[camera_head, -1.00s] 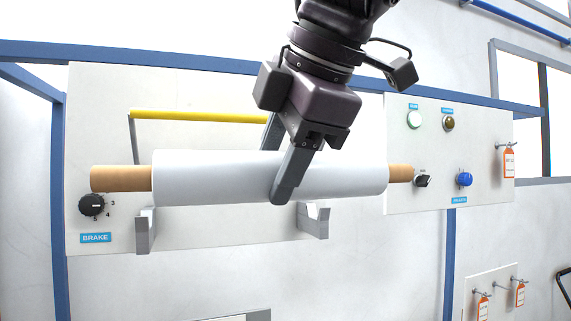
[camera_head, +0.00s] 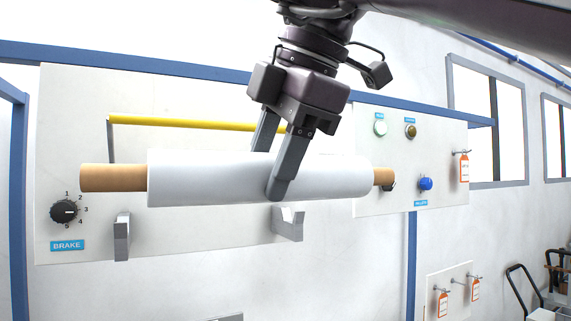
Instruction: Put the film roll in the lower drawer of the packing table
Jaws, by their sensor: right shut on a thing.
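The film roll (camera_head: 215,182) is a white cylinder with brown cardboard core ends sticking out on both sides. My right gripper (camera_head: 270,178) reaches down from above and is shut on the roll right of its middle. The roll lies nearly level in front of a white panel, and the two grey cradle brackets (camera_head: 122,236) show below it; whether it touches them cannot be told. The packing table's lower drawer is not recognisable in this view. My left gripper is not in view.
A yellow bar (camera_head: 190,123) runs behind the roll. A brake knob (camera_head: 64,211) sits at left, and a control panel (camera_head: 430,150) with buttons and an orange tag stands at right. A blue frame (camera_head: 411,265) borders the panels. A trolley handle (camera_head: 522,285) shows at lower right.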

